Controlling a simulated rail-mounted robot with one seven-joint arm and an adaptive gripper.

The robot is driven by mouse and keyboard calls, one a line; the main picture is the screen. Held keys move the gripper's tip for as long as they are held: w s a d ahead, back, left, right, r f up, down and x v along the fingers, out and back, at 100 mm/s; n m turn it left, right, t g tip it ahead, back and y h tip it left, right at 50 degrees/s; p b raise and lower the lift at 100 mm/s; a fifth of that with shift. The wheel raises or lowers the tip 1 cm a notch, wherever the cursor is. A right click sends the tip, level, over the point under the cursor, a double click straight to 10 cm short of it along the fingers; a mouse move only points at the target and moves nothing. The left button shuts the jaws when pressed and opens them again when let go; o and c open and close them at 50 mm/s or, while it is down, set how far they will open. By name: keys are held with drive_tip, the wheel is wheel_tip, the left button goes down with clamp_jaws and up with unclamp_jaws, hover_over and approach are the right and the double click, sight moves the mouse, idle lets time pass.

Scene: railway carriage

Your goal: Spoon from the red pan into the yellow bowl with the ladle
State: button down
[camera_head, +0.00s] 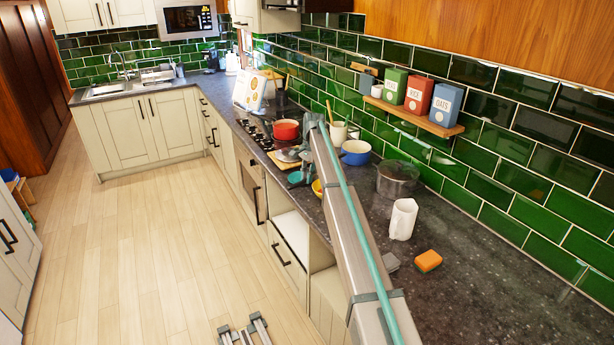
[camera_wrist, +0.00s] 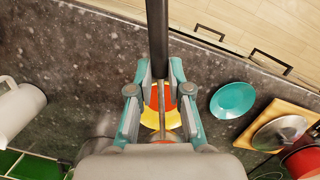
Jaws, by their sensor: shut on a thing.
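The red pan (camera_head: 286,131) stands on the hob in the head view. Its edge also shows at the lower right of the wrist view (camera_wrist: 304,162). The yellow bowl (camera_head: 317,188) is mostly hidden behind my arm in the head view. In the wrist view a yellow rim (camera_wrist: 149,118) with orange-red inside shows between my fingers. My gripper (camera_wrist: 159,92) is shut on the ladle, whose dark handle (camera_wrist: 157,35) runs toward the top of the wrist view. A thin metal shaft passes between the fingers. The ladle's scoop and its contents are hidden.
A teal dish (camera_wrist: 233,100) and a lid (camera_wrist: 279,132) on a wooden board lie near the pan. A blue pot (camera_head: 355,153), glass pot (camera_head: 395,182), white jug (camera_head: 403,219) and orange sponge (camera_head: 428,261) stand along the counter. A wooden shelf (camera_head: 415,116) holds several boxes.

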drive_tip(key=shift+f, duration=0.75)
drive_tip(key=shift+s+f+b, duration=0.15)
drive_tip(key=shift+f+b, duration=0.15)
drive_tip(key=shift+b, duration=0.25)
drive_tip(key=t+y+b, duration=0.1)
drive_tip(key=b, duration=0.1)
drive_tip(key=t+y+b, duration=0.2)
drive_tip(key=shift+s+d+b, duration=0.2)
drive_tip(key=shift+b, duration=0.2)
drive_tip(key=t+y+b, duration=0.1)
drive_tip(key=b, duration=0.2)
drive_tip(key=t+y+b, duration=0.2)
drive_tip(key=b, duration=0.1)
drive_tip(key=t+y+b, duration=0.1)
drive_tip(key=t+b, duration=0.1)
drive_tip(key=shift+s+d+f+m+b, duration=0.2)
drive_tip(key=shift+f+m+b, duration=0.1)
drive_tip(key=shift+b, duration=0.1)
drive_tip(key=shift+y+b, duration=0.35)
drive_tip(key=shift+y, duration=0.05)
drive_tip(key=t+y+b, duration=0.1)
drive_tip(key=b, duration=0.2)
drive_tip(key=t+b, duration=0.1)
drive_tip(key=b, duration=0.2)
drive_tip(key=shift+f+t+y+b, duration=0.2)
drive_tip(key=shift+t+y+b, duration=0.1)
drive_tip(key=shift+y+b, duration=0.1)
drive_tip(key=r+p, duration=0.1)
drive_tip(key=p, duration=0.2)
drive_tip(key=shift+r, duration=0.1)
